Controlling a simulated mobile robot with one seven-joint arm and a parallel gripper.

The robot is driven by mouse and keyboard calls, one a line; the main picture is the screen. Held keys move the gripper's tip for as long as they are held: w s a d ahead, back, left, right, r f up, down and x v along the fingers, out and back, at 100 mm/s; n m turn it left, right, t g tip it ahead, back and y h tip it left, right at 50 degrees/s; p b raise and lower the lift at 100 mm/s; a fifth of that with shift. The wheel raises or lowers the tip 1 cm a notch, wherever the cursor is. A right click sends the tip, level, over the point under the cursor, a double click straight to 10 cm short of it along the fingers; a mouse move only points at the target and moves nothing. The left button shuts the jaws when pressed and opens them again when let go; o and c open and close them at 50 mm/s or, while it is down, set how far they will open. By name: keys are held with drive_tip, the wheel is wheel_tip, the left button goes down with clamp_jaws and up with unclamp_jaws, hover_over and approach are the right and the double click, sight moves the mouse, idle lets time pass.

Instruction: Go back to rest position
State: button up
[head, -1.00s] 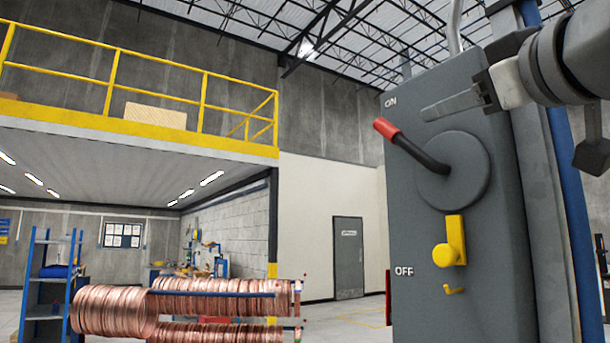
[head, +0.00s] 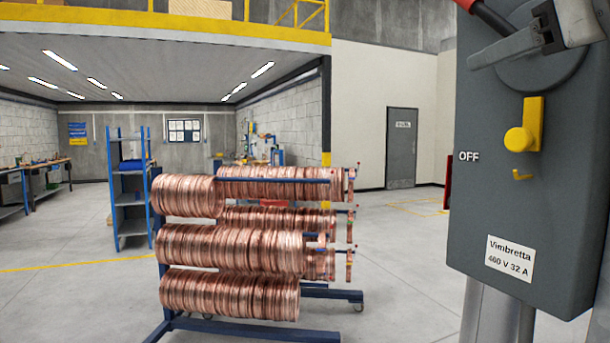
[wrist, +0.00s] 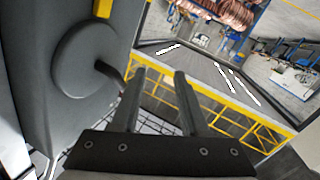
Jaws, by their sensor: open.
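My gripper (head: 472,60) is at the top right of the head view, in front of the grey switch box (head: 480,215). In the wrist view my gripper (wrist: 160,74) is open, with nothing between its two fingers. The switch lever has a red grip (head: 487,14), cut off by the top edge of the head view, and points up and left. My gripper's finger is just below the grip in the picture. In the wrist view the dark lever (wrist: 108,72) stands left of the fingers; its end is hidden behind the left finger.
A yellow knob (head: 521,139) is on the box, right of the OFF mark. A blue rack with copper coils (head: 235,250) stands left of the box. A blue shelf (head: 130,190) is behind it. The floor (head: 405,270) between rack and box is clear.

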drive_tip(key=w+a+f+m+g+p, duration=0.15)
drive_tip(key=a+f+g, duration=0.25)
drive_tip(key=f, duration=0.9)
drive_tip(key=s+a+f+g+p, duration=0.1)
drive_tip(key=s+f+g, duration=0.1)
drive_tip(key=f, duration=0.6)
drive_tip(key=s+a+f+m+g+p, duration=0.1)
drive_tip(key=s+f+g+p, duration=0.1)
drive_tip(key=f, duration=0.6)
drive_tip(key=s+a+f+m+g+h+p, duration=0.1)
drive_tip(key=s+f+g, duration=0.2)
drive_tip(key=f, duration=0.6)
drive_tip(key=shift+s+a+g+p, duration=0.3)
drive_tip(key=shift+s+g+p, duration=0.1)
drive_tip(key=shift+s, duration=0.4)
drive_tip(key=shift+s+f+m, duration=0.1)
drive_tip(key=shift+s+m, duration=0.05)
drive_tip(key=shift+m, duration=0.1)
